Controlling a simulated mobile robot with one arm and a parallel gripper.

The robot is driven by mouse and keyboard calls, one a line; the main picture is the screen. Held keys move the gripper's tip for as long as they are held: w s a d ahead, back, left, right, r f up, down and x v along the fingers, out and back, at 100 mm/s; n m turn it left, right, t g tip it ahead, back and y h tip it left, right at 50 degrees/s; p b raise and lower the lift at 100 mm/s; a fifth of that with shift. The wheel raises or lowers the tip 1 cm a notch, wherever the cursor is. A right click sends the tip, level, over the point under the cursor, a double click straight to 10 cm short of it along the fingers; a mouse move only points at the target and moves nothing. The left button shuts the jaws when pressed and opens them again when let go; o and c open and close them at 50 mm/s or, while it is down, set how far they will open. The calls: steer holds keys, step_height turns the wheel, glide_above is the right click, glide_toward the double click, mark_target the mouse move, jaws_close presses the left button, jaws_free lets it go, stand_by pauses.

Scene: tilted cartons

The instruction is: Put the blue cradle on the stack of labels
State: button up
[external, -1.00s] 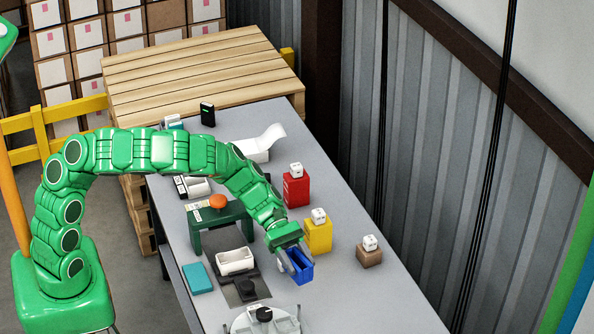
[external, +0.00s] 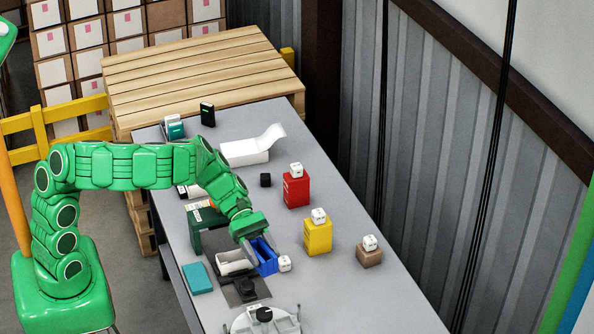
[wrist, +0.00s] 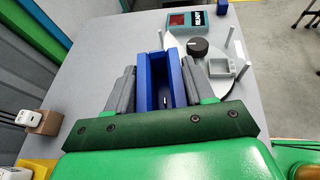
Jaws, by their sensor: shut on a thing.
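The blue cradle (external: 267,262) is an open, trough-shaped block held between the fingers of my gripper (external: 256,248). In the wrist view the blue cradle (wrist: 155,82) sits between the two grey fingers of my gripper (wrist: 163,88), which are shut on its sides. It is beside the white open tray (external: 232,266), with a white cube (external: 285,263) close on its right. I cannot tell whether it touches either of them or the table. No thing is plainly a stack of labels; a flat teal block (external: 197,278) lies left of the white tray.
A round plate with a black knob (external: 264,314) and posts stands at the front. A green stand (external: 203,222) is under my arm. Yellow (external: 318,236), red (external: 296,190) and brown (external: 368,256) boxes topped with white cubes stand right. The table's front right is bare.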

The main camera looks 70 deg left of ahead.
steer(key=w+a+r+n+t+y, duration=0.1)
steer(key=w+a+n+t, duration=0.25)
steer(key=a, duration=0.85)
steer(key=w+a+r+n+t+y, duration=0.1)
steer(key=w+a+r+n+t, duration=0.3)
steer(key=a, duration=0.8)
steer(key=s+a+n+t+y, duration=0.1)
steer(key=s+a+n+y, duration=0.15)
steer(key=a, duration=1.35)
steer(key=s+a+n+t+y, duration=0.1)
steer(key=a+n+t+y, duration=0.15)
steer(key=a, duration=1.25)
steer(key=shift+m+g+y, duration=0.4)
steer(key=shift+m+y, duration=0.05)
steer(key=shift+y, duration=0.15)
steer(key=shift+w+a+f, duration=1.3)
steer(key=shift+w+f, duration=0.3)
steer(key=shift+w, duration=0.3)
steer(key=shift+w+a+f, duration=1.25)
steer(key=shift+w+f, duration=0.4)
steer(key=shift+w, duration=0.3)
steer(key=shift+w+a+f, duration=1.3)
steer(key=shift+w+f, duration=0.3)
steer(key=shift+w, duration=0.3)
steer(key=shift+f, duration=0.1)
